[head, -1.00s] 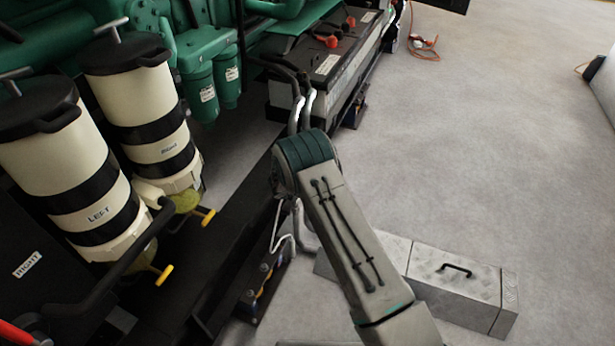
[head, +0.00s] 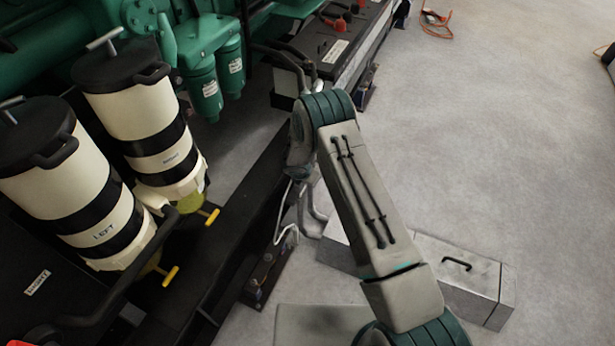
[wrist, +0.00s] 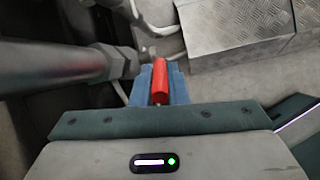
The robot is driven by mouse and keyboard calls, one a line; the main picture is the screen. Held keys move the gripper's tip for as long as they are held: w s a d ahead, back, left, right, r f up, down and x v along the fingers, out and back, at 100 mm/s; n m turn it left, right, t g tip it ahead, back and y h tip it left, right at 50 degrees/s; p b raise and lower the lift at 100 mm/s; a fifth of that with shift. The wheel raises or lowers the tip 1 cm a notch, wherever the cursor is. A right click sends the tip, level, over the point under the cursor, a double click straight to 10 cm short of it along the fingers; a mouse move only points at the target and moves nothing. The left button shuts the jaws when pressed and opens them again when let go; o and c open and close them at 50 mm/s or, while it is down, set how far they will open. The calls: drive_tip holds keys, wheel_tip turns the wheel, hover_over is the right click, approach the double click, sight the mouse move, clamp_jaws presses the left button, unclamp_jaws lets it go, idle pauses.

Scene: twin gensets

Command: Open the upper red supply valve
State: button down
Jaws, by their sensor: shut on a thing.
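My gripper (wrist: 158,76) is in the wrist view, with its blue fingers shut on a red handle (wrist: 160,88). The handle lies lengthwise between the fingers and shows between them. I take it to be a red valve lever, but the frames do not show whether it is the upper one. The valve body is not clear. A thick grey pipe (wrist: 45,66) with a hexagonal fitting (wrist: 118,62) ends just left of the fingers. In the head view my arm shows, but the gripper and the red handle cannot be made out.
A silver metal box (head: 462,272) lies on the floor at right; its tread-plate surface (wrist: 235,22) shows in the wrist view. Cream canisters (head: 155,115), (head: 60,180) with yellow taps (head: 209,216) stand left on a black frame. The grey floor at right is open.

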drive_tip(key=shift+a, duration=0.15)
drive_tip(key=c, duration=1.4)
unclamp_jaws()
drive_tip(key=shift+r, duration=0.1)
drive_tip(key=v, duration=1.3)
drive_tip(key=shift+r+p, duration=0.3)
drive_tip(key=shift+s, duration=0.1)
